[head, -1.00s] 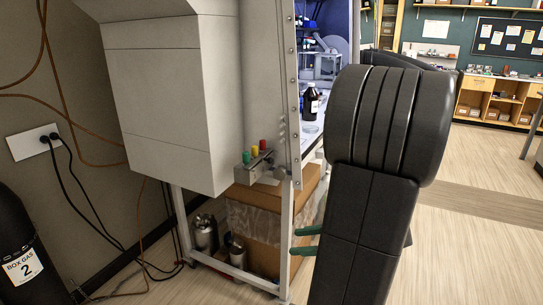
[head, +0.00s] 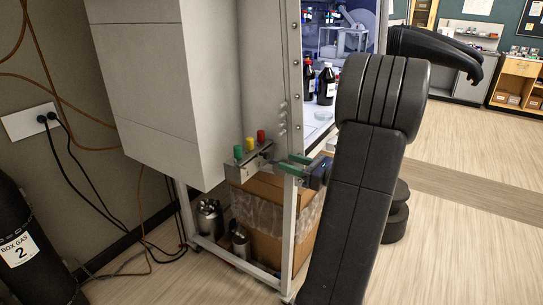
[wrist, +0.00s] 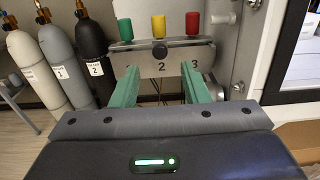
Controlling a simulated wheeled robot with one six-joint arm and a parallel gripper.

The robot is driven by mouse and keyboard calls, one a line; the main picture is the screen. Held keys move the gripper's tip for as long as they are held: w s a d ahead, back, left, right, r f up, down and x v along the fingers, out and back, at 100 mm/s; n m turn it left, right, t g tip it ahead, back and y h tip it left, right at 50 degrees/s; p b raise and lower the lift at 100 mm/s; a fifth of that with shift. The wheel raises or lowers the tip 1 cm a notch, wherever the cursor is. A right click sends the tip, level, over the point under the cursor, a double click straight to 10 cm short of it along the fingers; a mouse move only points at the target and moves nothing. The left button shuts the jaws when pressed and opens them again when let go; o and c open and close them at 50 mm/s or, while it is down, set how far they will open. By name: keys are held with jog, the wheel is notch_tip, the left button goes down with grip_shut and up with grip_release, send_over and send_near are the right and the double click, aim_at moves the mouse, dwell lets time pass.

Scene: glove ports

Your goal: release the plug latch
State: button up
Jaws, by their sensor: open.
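A grey valve block (head: 240,174) with green (head: 238,152), yellow (head: 250,144) and red (head: 261,136) caps sits on the cabinet's frame in the head view. In the wrist view the block (wrist: 140,63) shows the numbers 2 and 3 below the caps. A small round black knob (wrist: 160,50) sits at the middle of its front, under the yellow cap. I cannot tell whether this knob is the plug latch. My gripper (wrist: 159,70) is open and empty, its green fingers spread either side of the knob's line. In the head view my gripper (head: 286,163) is right beside the block.
A cabinet post (head: 290,225) stands close by my gripper, with a cardboard box (head: 262,240) and metal canisters (head: 210,218) below. Gas cylinders (wrist: 83,50) stand at the left in the wrist view. Dark bottles (head: 326,84) stand inside the cabinet. Open floor lies to the right.

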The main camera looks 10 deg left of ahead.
aim_at(268, 156)
jog(key=x, duration=0.7)
jog(key=shift+p, duration=0.3)
grip_shut()
